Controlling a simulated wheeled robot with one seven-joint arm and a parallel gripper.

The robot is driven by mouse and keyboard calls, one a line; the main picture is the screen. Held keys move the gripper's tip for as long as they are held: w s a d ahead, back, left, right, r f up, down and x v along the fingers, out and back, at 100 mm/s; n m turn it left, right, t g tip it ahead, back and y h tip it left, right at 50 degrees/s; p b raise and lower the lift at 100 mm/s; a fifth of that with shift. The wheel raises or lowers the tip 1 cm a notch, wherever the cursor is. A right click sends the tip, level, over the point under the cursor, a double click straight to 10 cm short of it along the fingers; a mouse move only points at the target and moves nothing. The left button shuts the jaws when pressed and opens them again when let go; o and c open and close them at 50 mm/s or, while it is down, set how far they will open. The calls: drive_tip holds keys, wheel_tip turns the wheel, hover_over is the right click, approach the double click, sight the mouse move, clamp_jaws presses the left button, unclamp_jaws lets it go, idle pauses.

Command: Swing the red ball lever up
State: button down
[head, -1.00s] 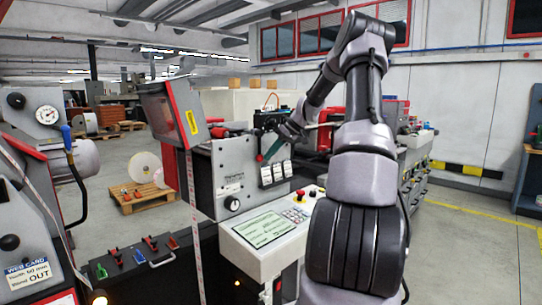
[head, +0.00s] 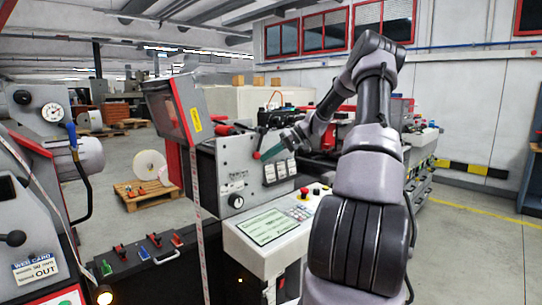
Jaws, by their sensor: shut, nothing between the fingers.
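The red ball (head: 257,155) sits at the lower left end of a slim teal bar (head: 271,151), in front of the grey panel of the machine (head: 225,160). The bar slopes up to the right toward my gripper (head: 287,142). My gripper is small in the picture, at the end of my arm, which reaches over from the right. Its fingers look closed and empty, close to the bar's upper right end. I cannot tell whether they touch it.
Below the ball are a row of pale switches (head: 280,171) and a black knob (head: 236,201). A console with a screen (head: 267,226) and red buttons juts out in front. A tilted monitor (head: 172,110) stands at the left. Open floor (head: 470,250) lies to the right.

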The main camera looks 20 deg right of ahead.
drive_tip(key=s+a+r+m+y, duration=0.2)
drive_tip(key=a+r+m+y, duration=0.1)
drive_tip(key=a+y, duration=0.3)
drive_tip(key=shift+s+a+m+y, duration=0.2)
drive_tip(key=shift+m+y, duration=0.4)
drive_tip(key=shift+y, duration=0.6)
drive_tip(key=shift+a, duration=0.15)
drive_tip(key=s+d+f, duration=0.2)
drive_tip(key=d+f, duration=0.3)
drive_tip(key=d, duration=0.5)
drive_tip(key=shift+d, duration=0.4)
drive_tip(key=shift+f, duration=0.1)
